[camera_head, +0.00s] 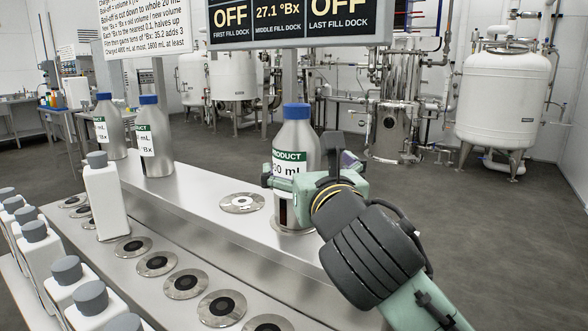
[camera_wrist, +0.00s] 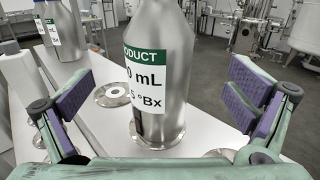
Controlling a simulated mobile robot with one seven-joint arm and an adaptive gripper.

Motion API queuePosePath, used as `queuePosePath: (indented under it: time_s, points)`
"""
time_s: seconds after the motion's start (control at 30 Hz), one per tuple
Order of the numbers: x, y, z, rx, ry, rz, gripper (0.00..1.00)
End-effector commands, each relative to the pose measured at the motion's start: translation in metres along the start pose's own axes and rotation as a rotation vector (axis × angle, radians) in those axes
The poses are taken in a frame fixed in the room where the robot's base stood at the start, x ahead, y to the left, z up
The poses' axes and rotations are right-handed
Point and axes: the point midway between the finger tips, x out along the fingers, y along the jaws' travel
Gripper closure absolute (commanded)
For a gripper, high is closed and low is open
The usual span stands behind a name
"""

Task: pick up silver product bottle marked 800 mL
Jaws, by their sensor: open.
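A silver product bottle (camera_head: 296,135) with a blue cap stands upright on a round dock on the raised steel ledge. Its label ends in "0 mL"; the full number is partly hidden. In the wrist view the bottle (camera_wrist: 160,60) stands between the two spread fingers of my gripper (camera_wrist: 162,95), touching neither as far as I can tell. In the head view my gripper (camera_head: 312,175) is at the bottle's lower half, partly covering it. Two more silver bottles stand on the ledge to the left, a nearer one (camera_head: 153,140) and a farther one (camera_head: 109,130); their volume numbers are not readable.
An empty dock (camera_head: 242,203) is left of the near bottle on the ledge (camera_head: 200,190). A white bottle with a grey cap (camera_head: 105,195) stands on the lower step. Several white bottles line the left front. A display sign (camera_head: 300,22) hangs above; white tanks (camera_head: 503,95) stand behind.

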Motion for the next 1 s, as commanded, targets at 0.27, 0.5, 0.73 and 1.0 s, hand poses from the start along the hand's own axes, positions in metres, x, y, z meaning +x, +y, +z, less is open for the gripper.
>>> queuePosePath:
  time_s: [0.27,0.5,0.73,1.0]
  points:
    - [0.038,0.001,0.000,0.001,0.001,0.003,0.01]
    - [0.064,0.002,-0.001,0.004,0.003,0.004,0.01]
    - [0.091,0.001,-0.003,0.002,0.001,0.003,0.01]
    - [0.093,0.001,-0.004,0.002,0.001,0.003,0.02]
